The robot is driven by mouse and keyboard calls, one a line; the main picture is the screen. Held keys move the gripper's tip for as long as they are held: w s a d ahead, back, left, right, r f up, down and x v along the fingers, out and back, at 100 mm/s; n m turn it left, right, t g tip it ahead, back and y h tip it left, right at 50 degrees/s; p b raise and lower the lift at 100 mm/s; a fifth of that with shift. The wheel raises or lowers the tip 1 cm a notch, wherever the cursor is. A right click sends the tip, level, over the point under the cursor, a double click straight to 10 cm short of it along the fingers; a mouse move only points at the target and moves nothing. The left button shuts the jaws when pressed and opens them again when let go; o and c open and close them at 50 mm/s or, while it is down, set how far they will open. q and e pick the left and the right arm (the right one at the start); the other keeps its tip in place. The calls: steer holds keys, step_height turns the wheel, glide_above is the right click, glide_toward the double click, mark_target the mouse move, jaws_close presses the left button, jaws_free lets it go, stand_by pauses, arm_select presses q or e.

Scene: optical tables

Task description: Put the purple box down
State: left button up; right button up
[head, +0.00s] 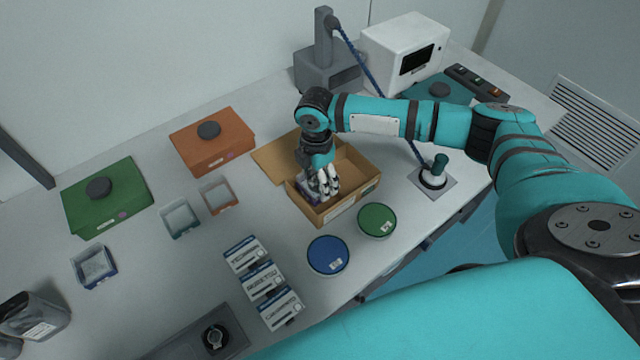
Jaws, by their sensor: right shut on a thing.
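My right gripper (326,186) reaches down into an open cardboard box (342,208) on the table. It is shut on the purple box (308,188), of which only a small greyish-purple part shows beside the fingers. The fingers and the cardboard walls hide the rest, and I cannot tell whether it touches the cardboard box's floor. My left gripper is not in view.
Blue (328,256) and green (377,220) round lids lie just in front of the cardboard box. Orange (212,146) and green (107,198) boxes, small trays and several white cartons (262,280) stand left. A white machine (403,52) stands behind.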

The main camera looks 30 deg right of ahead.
step_height(320, 180, down, 4)
steer(key=shift+f+p, duration=0.1)
steer(key=shift+p, duration=0.35)
steer(key=shift+f, duration=0.2)
steer(key=shift+f, duration=0.15)
steer(key=o, duration=1)
steer(key=shift+o, duration=0.2)
